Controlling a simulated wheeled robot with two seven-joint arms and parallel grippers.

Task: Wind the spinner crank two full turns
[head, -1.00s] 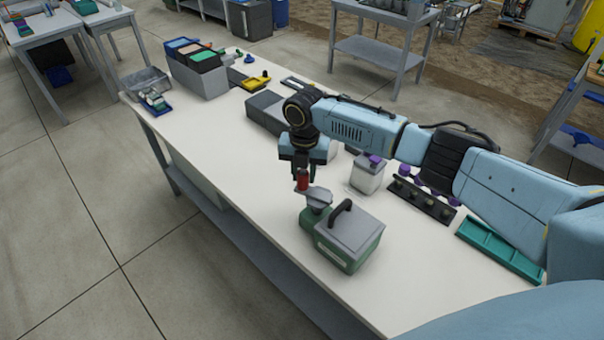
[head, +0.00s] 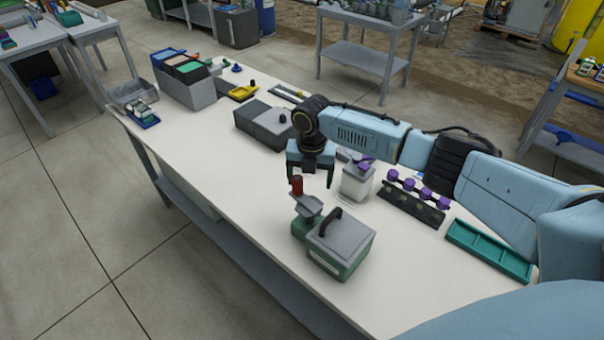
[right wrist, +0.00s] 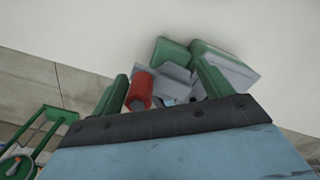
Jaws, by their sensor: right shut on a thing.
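The spinner is a green box (head: 325,262) with a grey lid and a black handle, near the front edge of the white bench. Its grey crank arm (head: 307,206) sticks up at its back left. The crank ends in an upright red knob (head: 297,186). My right gripper (head: 311,180) is over the crank, its fingers spread wide and pointing down. In the right wrist view the red knob (right wrist: 140,91) lies between the green fingers, close to the left one. My left gripper is out of view.
A pale canister (head: 357,184) with a purple top stands close right of the gripper. A grey box (head: 265,125) stands behind. The bench left of the spinner is clear.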

